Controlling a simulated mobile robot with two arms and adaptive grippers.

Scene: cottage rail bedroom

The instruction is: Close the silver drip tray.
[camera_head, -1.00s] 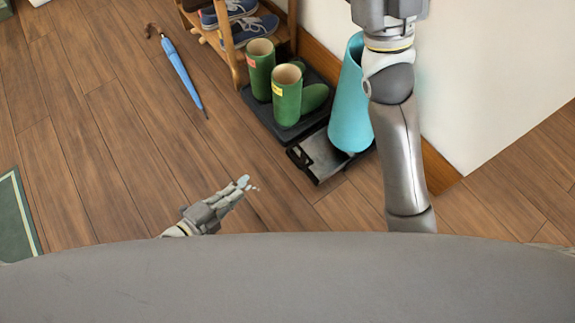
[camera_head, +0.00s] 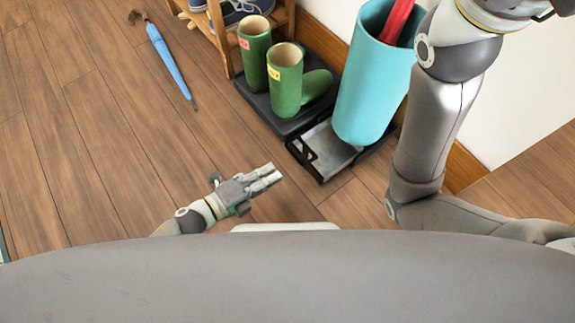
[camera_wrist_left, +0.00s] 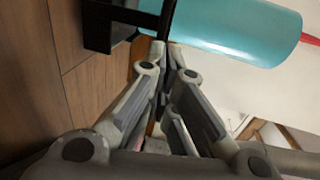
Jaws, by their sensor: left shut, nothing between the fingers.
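The silver drip tray (camera_head: 326,145) sticks out, pulled open, from the low black base under the teal stand. Its front edge is a black frame (camera_head: 303,155). In the head view my left gripper (camera_head: 277,175) is shut and empty, low to the left of the tray's front, with a visible gap. In the left wrist view the closed fingertips (camera_wrist_left: 170,48) are beside a black frame part (camera_wrist_left: 98,25), with the stand behind; whether they touch is unclear. The tray's rear is hidden under the stand. My right arm crosses the right side; its gripper is out of view.
The teal stand (camera_head: 372,85) holds a red item (camera_head: 398,18). A blue umbrella (camera_head: 168,62) lies on the floor.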

